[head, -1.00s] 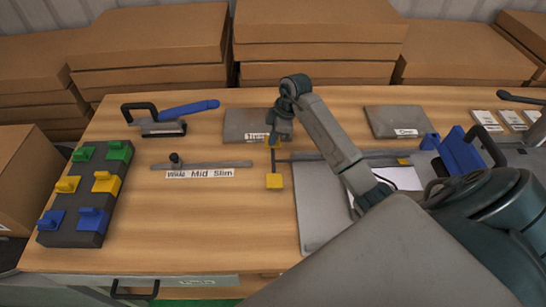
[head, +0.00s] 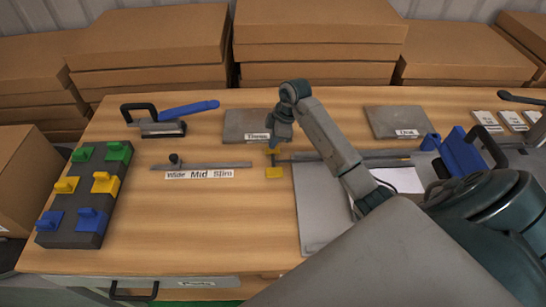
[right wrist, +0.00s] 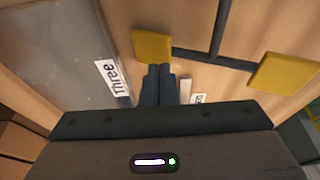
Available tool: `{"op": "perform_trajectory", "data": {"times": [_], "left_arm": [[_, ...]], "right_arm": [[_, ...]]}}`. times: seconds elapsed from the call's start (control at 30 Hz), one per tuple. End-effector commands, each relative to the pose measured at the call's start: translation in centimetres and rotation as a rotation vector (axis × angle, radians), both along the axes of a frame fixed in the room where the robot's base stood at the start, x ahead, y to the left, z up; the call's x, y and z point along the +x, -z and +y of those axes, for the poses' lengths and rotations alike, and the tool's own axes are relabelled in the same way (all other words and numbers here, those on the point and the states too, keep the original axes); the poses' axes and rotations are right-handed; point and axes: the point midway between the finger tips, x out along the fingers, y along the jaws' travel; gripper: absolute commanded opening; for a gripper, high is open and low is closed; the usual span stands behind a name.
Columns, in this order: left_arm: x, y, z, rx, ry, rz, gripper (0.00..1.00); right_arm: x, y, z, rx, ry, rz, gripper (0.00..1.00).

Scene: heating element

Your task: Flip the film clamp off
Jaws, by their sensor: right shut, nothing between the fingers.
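The film clamp is a dark bar (head: 345,157) with yellow pads at its left end, one pad (head: 275,172) on the near side and one (head: 273,152) on the far side. In the right wrist view, the clamp shows as a dark crosspiece (right wrist: 212,58) between two yellow pads. My right gripper (head: 276,144) is shut and empty, pointing down by the far pad. In the right wrist view, its fingertips (right wrist: 160,70) are close to the left pad (right wrist: 153,46); I cannot tell if they touch. My left gripper is out of view.
A grey board with white paper (head: 400,179) lies under my right arm. Grey plates (head: 246,125) lie behind. A grey bar (head: 205,164) and a blue-handled tool (head: 165,128) lie left. A dark block with coloured clips (head: 103,210) stands far left. The table's front middle is clear.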

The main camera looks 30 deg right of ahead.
Motion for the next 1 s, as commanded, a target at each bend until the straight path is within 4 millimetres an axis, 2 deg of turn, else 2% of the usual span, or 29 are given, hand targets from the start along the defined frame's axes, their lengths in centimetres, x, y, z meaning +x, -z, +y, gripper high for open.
{"op": "perform_trajectory", "data": {"times": [0.73, 1.0], "left_arm": [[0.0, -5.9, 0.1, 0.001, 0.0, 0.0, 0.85], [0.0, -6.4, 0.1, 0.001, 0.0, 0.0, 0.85]], "right_arm": [[0.0, -6.3, 0.0, 0.0, 0.0, -0.001, 0.0], [0.0, -6.8, 0.0, 0.0, 0.0, -0.001, 0.0]]}}
